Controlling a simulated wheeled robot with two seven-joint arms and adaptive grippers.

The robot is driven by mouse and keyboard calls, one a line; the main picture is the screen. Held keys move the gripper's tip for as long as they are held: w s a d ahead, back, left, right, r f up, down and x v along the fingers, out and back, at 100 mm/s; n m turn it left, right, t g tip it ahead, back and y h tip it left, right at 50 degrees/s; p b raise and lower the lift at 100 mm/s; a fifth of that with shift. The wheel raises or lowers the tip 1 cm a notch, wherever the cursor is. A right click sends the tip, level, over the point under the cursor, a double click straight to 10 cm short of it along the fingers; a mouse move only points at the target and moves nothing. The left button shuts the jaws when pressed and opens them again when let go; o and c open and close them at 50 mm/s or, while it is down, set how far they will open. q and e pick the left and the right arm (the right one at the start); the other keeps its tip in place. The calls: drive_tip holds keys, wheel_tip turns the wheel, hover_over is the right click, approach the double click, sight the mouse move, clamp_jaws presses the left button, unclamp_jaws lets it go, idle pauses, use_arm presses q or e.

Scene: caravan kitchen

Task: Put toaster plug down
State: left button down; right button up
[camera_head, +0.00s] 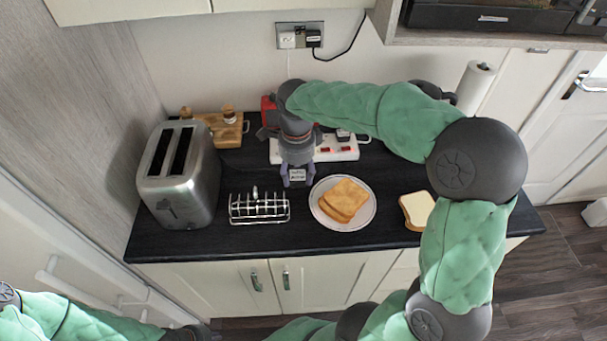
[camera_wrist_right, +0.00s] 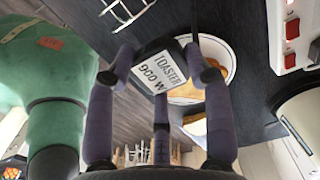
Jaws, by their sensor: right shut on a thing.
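The toaster plug, a small dark block with a white label reading "TOASTER 900 W", shows large in the right wrist view (camera_wrist_right: 158,70). My right gripper (camera_head: 298,181) is shut on it, fingers on both sides. In the head view the plug (camera_head: 297,174) is held over the counter, between the toast rack and the plate; I cannot tell whether it touches the counter. The silver toaster (camera_head: 180,190) stands at the left of the counter. My left arm enters at the lower left, with only a dark end part (camera_head: 190,333) at the frame's bottom edge; its fingers cannot be made out.
A white power strip (camera_head: 345,154) with red switches lies behind the gripper. A wire toast rack (camera_head: 272,219), a plate (camera_head: 349,226) with toast and a bread slice (camera_head: 417,208) are in front. A wooden board (camera_head: 225,140) lies at the back left. The wall socket (camera_head: 288,40) is above.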

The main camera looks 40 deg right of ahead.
drive_tip(key=w+d+f, duration=0.1)
drive_tip(key=w+f, duration=0.1)
drive_tip(key=w+d+f+b, duration=0.1)
drive_tip(key=f, duration=0.1)
drive_tip(key=w+d+f+b, duration=0.1)
drive_tip(key=w+d+f, duration=0.1)
drive_tip(key=shift+w+d+f, duration=0.1)
drive_tip(key=shift+w+f, duration=0.1)
drive_tip(key=shift+w, duration=0.15)
drive_tip(key=shift+w+d+f, duration=0.1)
drive_tip(key=shift+w+f, duration=0.05)
drive_tip(key=shift+f, duration=0.05)
drive_tip(key=shift+w+d+f+b, duration=0.15)
drive_tip(key=shift+f+b, duration=0.3)
drive_tip(key=shift+f, duration=1.25)
drive_tip(key=shift+f, duration=0.2)
drive_tip(key=o, duration=1.1)
drive_tip(key=shift+o, duration=0.2)
drive_tip(key=shift+r, duration=0.15)
